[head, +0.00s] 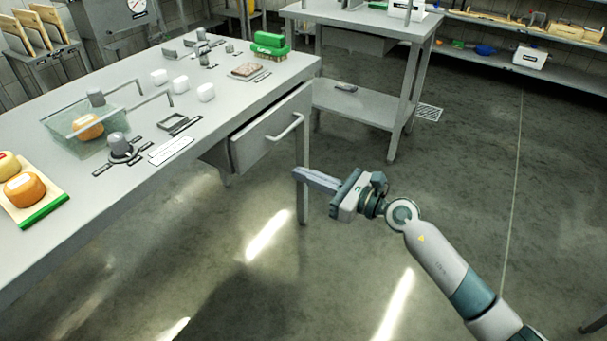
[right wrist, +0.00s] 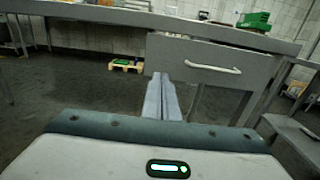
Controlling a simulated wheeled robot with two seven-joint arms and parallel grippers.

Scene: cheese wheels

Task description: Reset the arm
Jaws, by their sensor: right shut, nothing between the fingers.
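My right gripper (head: 308,180) is in the head view, right of the table, over open floor. Its fingers are shut together and empty. In the right wrist view the closed fingers (right wrist: 163,98) point toward the front of the table's drawer. The drawer (head: 268,130) has a bar handle and appears slightly pulled out in the head view. The gripper is apart from the handle and touches nothing that I can see. My left gripper is not in view.
The grey table (head: 90,215) on the left holds a glass tank (head: 72,128) with a cheese wheel, a board (head: 42,208) with cheese wheels, white blocks, and a green brush (head: 270,42). A side table (head: 355,105) stands behind. The floor on the right is clear.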

